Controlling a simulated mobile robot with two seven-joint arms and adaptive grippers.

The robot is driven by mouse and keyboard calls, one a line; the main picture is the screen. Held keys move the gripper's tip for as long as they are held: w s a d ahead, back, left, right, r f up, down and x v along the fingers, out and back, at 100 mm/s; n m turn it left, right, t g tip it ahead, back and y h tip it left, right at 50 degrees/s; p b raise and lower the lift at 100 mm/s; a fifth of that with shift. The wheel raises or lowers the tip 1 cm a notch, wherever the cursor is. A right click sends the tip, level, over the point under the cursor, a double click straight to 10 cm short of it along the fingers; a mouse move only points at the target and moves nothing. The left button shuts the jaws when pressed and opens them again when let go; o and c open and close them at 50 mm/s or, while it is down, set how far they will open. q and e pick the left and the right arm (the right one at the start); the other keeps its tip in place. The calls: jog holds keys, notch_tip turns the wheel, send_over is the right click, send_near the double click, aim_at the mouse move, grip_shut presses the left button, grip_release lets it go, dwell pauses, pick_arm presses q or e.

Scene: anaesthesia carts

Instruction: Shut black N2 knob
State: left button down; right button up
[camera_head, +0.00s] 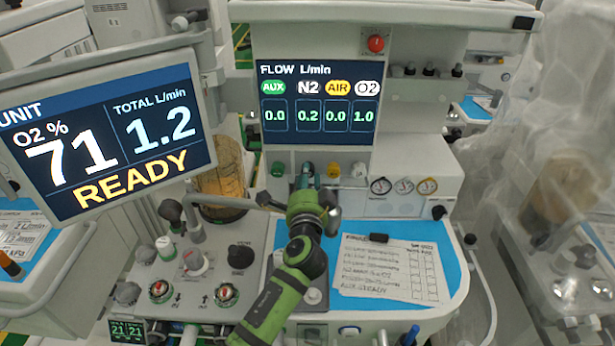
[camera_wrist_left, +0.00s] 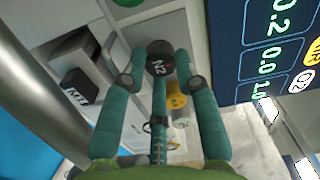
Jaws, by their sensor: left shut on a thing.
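In the head view my left gripper (camera_head: 306,172) is at the knob row under the flow display (camera_head: 318,101) and hides the N2 knob. The display reads N2 0.2, O2 1.0, AUX 0.0 and AIR 0.0. My right gripper is in neither view.
The green knob (camera_head: 277,169) is left of my gripper; the yellow knob (camera_head: 333,169) and white knob (camera_head: 359,170) are right. The tilted monitor (camera_head: 105,135) reads 71, 1.2 and READY. A paper sheet (camera_head: 390,268) lies on the blue worktop mat (camera_head: 450,262).

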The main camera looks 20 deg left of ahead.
pick_arm(q)
jog(key=shift+r, duration=0.2)
dwell(0.3)
jog(key=c, duration=0.9)
grip_release()
jog(key=shift+f, duration=0.15)
jog(key=v, duration=1.2)
jog(key=shift+d, duration=0.1)
